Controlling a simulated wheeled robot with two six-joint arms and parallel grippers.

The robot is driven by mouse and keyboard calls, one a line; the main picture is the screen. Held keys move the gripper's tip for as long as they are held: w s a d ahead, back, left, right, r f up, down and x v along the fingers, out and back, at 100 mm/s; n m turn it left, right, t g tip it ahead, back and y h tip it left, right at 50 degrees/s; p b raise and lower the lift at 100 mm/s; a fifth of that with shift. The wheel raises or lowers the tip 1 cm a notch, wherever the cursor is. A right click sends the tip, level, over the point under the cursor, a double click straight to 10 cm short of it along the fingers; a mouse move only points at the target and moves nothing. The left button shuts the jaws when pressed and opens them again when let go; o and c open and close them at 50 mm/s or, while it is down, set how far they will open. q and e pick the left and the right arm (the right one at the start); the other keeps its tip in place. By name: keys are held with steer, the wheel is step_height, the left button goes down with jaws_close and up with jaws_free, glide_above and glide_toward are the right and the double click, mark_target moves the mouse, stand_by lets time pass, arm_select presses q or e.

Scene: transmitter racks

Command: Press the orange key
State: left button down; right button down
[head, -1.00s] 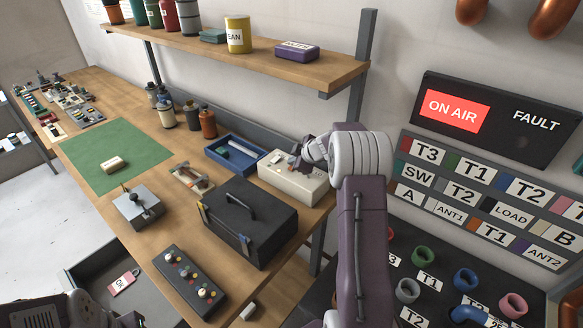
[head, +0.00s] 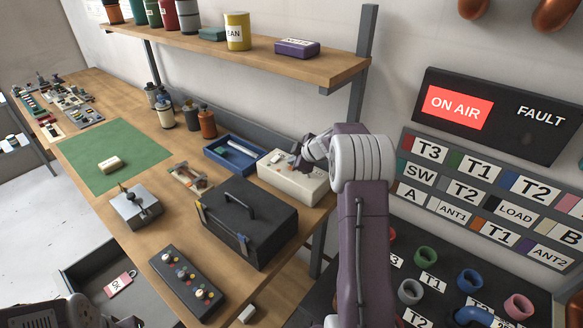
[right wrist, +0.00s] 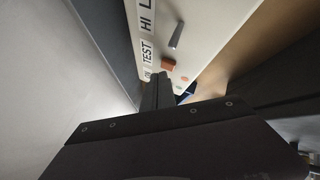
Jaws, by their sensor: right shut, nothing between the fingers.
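The orange key (right wrist: 168,65) is a small block on the top face of a white box in the right wrist view, below a grey lever (right wrist: 176,36). The white box (head: 300,186) stands at the right end of the bench in the head view, where my gripper and arm partly cover its top. My right gripper (right wrist: 163,76) is shut and empty, its fingertips over the box and close beside the orange key. It also shows above the box in the head view (head: 296,162). I cannot tell whether the tips touch the box.
A black case (head: 245,225) stands in front of the white box, and a blue tray (head: 232,166) lies to its left. A wooden shelf (head: 270,63) hangs above the bench. A label panel (head: 480,192) is on the wall at right. The green mat (head: 105,155) is mostly clear.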

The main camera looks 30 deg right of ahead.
steer(key=shift+r+p, duration=1.4)
steer(key=shift+r, duration=1.75)
steer(key=shift+f, duration=0.1)
